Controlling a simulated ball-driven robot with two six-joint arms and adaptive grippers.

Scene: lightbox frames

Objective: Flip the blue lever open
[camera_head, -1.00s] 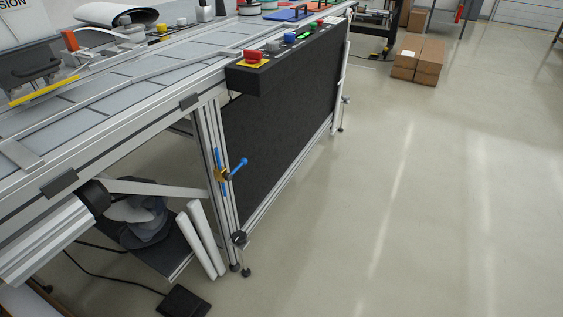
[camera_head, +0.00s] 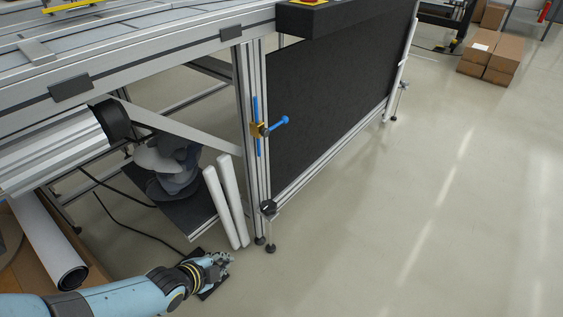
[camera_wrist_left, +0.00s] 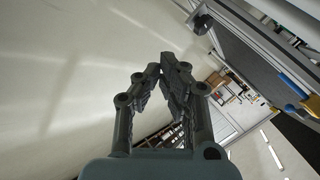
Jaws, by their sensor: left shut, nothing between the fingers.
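The blue lever (camera_head: 279,125) sticks out to the right and slightly up from a brass valve body (camera_head: 259,130). The valve sits on a vertical blue pipe (camera_head: 256,106) on the front of the aluminium table leg. In the left wrist view a blue part (camera_wrist_left: 292,84) and a yellowish part (camera_wrist_left: 291,108) of this fitting show at the right edge. My left gripper (camera_head: 229,258) is low over the floor, below and left of the lever and apart from it. Its fingers (camera_wrist_left: 161,72) are shut and empty in the left wrist view. My right gripper is not in view.
A black panel (camera_head: 325,105) lies behind and right of the lever. Two white tubes (camera_head: 226,203) lean left of the leg. A clamp knob (camera_head: 268,207) sits low on the leg. The floor (camera_head: 400,220) on the right is clear. Cardboard boxes (camera_head: 490,57) stand far back.

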